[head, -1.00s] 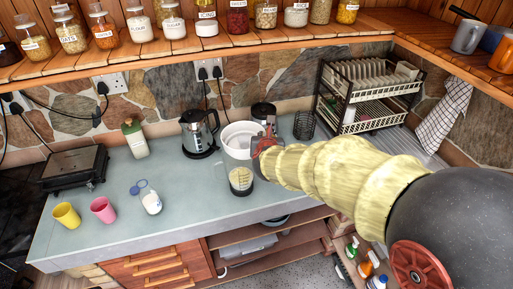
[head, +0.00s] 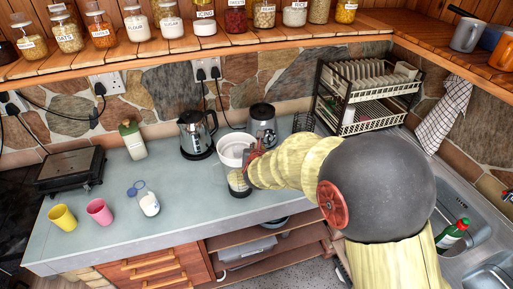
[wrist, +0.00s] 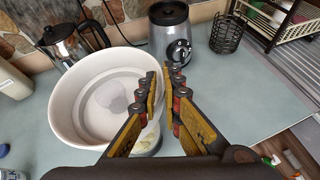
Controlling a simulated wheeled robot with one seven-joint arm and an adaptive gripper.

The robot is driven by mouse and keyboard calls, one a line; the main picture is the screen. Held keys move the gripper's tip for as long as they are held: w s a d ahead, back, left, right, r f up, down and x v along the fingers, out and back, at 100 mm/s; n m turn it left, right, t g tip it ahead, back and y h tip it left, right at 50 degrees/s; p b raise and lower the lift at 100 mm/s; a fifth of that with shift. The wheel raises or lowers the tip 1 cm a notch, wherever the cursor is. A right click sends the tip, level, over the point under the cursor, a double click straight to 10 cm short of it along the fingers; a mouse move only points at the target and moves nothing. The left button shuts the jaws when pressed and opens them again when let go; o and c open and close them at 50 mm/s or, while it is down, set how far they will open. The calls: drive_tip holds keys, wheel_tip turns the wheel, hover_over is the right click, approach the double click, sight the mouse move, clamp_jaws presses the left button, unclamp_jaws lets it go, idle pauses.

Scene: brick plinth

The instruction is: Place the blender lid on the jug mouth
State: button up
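My gripper (wrist: 164,78) points down over the counter, with a narrow gap between its fingertips. I see nothing held in that gap. In the head view my gripper (head: 252,152) is just above and behind a clear jug (head: 239,183) with pale contents and a dark base. In the wrist view the jug (wrist: 150,143) is mostly hidden behind the fingers. The silver blender base (head: 262,121) stands behind, and also shows in the wrist view (wrist: 169,38). I cannot make out the blender lid for certain in either view.
A large white bowl (wrist: 62,95) stands close beside the fingers, with unclear pale shapes inside. A kettle (head: 196,135), a dark wire holder (wrist: 227,35) and a dish rack (head: 368,95) stand behind. Cups and a small bottle (head: 149,204) are at left. The counter's left middle is clear.

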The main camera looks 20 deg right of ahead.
drive_tip(key=o, duration=0.5)
drive_tip(key=shift+s+a+r, duration=0.1)
drive_tip(key=p+v, duration=0.1)
drive_tip(key=v, duration=1)
drive_tip(key=s+d+r+m+g+h, duration=0.2)
drive_tip(key=s+d+r+m, duration=0.2)
drive_tip(key=s+d+m, duration=0.4)
drive_tip(key=s+d+r+m+g+h, duration=0.2)
drive_tip(key=s+d+r+m, duration=0.15)
drive_tip(key=s+m, duration=0.45)
drive_tip(key=s+a+m+g+y, duration=0.1)
drive_tip(key=s+a+m+y, duration=0.1)
drive_tip(key=s+a+m, duration=0.2)
drive_tip(key=s+a+m+y, duration=0.3)
drive_tip(key=s+a+m, duration=0.1)
drive_tip(key=m, duration=0.2)
drive_tip(key=s+a+m+g+y, duration=0.1)
drive_tip(key=s+a+m+y, duration=0.1)
drive_tip(key=s+a+m, duration=0.2)
drive_tip(key=shift+s+r+m+g, duration=0.3)
drive_tip(key=shift+s+m, duration=0.15)
drive_tip(key=shift+m, duration=0.55)
